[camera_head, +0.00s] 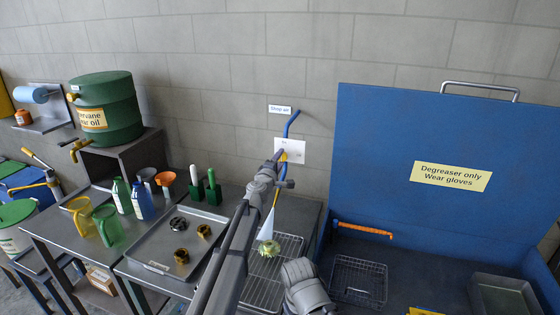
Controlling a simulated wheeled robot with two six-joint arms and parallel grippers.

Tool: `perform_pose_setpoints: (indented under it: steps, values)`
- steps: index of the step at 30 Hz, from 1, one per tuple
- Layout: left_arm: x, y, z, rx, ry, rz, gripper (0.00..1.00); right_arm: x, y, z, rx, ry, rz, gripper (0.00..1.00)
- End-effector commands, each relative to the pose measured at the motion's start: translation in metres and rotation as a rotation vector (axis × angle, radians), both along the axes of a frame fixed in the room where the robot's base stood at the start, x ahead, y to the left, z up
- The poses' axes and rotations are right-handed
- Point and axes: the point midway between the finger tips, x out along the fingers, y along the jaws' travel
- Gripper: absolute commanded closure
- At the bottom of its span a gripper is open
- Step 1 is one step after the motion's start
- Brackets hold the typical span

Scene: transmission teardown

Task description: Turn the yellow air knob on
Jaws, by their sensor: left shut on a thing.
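The yellow air knob (284,157) sits on a white wall plate (297,151) under the "Shop air" label (279,109). A blue pipe (291,124) runs down to it. My left gripper (279,157) is at the knob and shut on it; its fingers and wrist hide part of the knob, so its exact turn angle is hard to tell. My right gripper is not in view; a grey arm part of mine (305,288) shows at the bottom.
A white cone shape (267,224) stands above a yellow-green gear (269,248) on a wire rack (262,287). A metal tray (155,265) with several parts lies left. A blue degreaser cabinet lid (390,130) stands open right. Green oil drum (118,125) is back left.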

Motion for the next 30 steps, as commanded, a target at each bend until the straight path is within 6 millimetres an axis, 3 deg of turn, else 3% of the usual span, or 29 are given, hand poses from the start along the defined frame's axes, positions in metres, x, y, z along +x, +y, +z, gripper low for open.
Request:
perform_pose_setpoints:
  steps: [9, 10, 17, 30]
  values:
    - [-0.0004, 0.0004, -0.0002, -0.003, 0.001, 0.001, 1.0, 0.0, 0.0, -0.0002, 0.0, 0.0, 0.0, 0.21]
    - [-0.0004, 0.0004, -0.0002, -0.003, 0.001, 0.001, 0.45, 0.0, 0.0, -0.0002, 0.0, 0.0, 0.0, 0.21]
    - [-0.0002, 0.0003, -0.0001, -0.002, 0.001, 0.0, 0.19, 0.0, 0.0, -0.0001, 0.0, 0.0, 0.0, 0.21]
    - [-0.0093, 0.0029, -0.0001, -0.001, 0.0, 0.0, 0.18, 0.0, 0.0, -0.0001, 0.0, 0.0, 0.0, 0.21]
